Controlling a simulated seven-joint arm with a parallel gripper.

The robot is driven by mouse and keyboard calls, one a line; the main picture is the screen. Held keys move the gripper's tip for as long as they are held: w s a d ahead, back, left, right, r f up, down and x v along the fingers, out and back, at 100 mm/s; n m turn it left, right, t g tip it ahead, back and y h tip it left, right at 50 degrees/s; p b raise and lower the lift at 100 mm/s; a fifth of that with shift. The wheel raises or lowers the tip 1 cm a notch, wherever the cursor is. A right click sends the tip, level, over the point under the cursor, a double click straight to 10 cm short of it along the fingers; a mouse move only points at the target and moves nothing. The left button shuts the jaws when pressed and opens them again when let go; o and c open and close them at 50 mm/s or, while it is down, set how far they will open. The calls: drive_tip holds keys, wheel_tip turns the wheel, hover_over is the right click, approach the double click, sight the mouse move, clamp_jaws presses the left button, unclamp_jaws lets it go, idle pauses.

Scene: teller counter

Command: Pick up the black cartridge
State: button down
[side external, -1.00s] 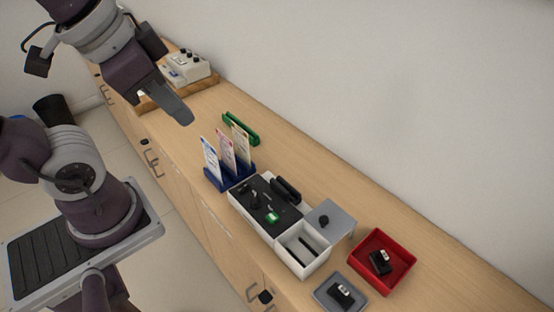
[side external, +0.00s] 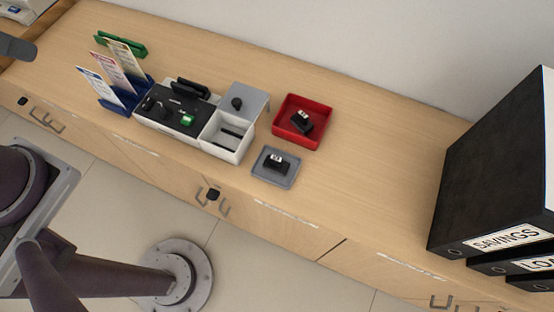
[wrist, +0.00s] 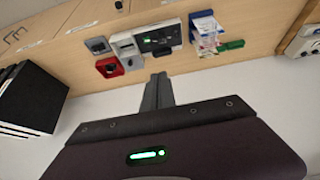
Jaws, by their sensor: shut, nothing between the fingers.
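Two small black blocks with white tops could each be the black cartridge; I cannot tell which is meant. One black block (side external: 302,122) lies in a red tray (side external: 318,138). The other black block (side external: 276,166) lies on a grey tray (side external: 258,173). In the wrist view the red tray (wrist: 118,71) and the grey tray (wrist: 90,42) show small, beyond my gripper. My gripper (wrist: 158,78) is shut and empty, high above the counter and apart from both. In the side view only the gripper's grey end (side external: 18,47) shows, at the left edge.
A white bin (side external: 229,154) with dark slips inside adjoins a black-topped device (side external: 172,102) with a green part. A grey stand (side external: 247,96) holds a black knob. A blue card holder (side external: 125,98) stands left. Black binders (side external: 490,170) stand right. Counter between trays and binders is clear.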

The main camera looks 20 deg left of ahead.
drive_tip(key=c, duration=1.4)
unclamp_jaws()
drive_tip(key=shift+o, duration=0.2)
drive_tip(key=w+d+n+g+h, duration=0.1)
drive_tip(key=w+d+n+g, duration=0.1)
drive_tip(key=w+d+n, duration=0.45)
drive_tip(key=n+g, duration=0.4)
drive_tip(key=n, duration=0.7)
hover_over(276, 158)
drive_tip(key=f, duration=2.9)
drive_tip(key=shift+w+a+f, duration=0.15)
drive_tip(key=shift+w+a, duration=0.1)
drive_tip(key=shift+n, duration=0.25)
drive_tip(key=f, duration=0.7)
drive_tip(key=shift+s+d+f, duration=0.25)
drive_tip(key=shift+d, duration=0.05)
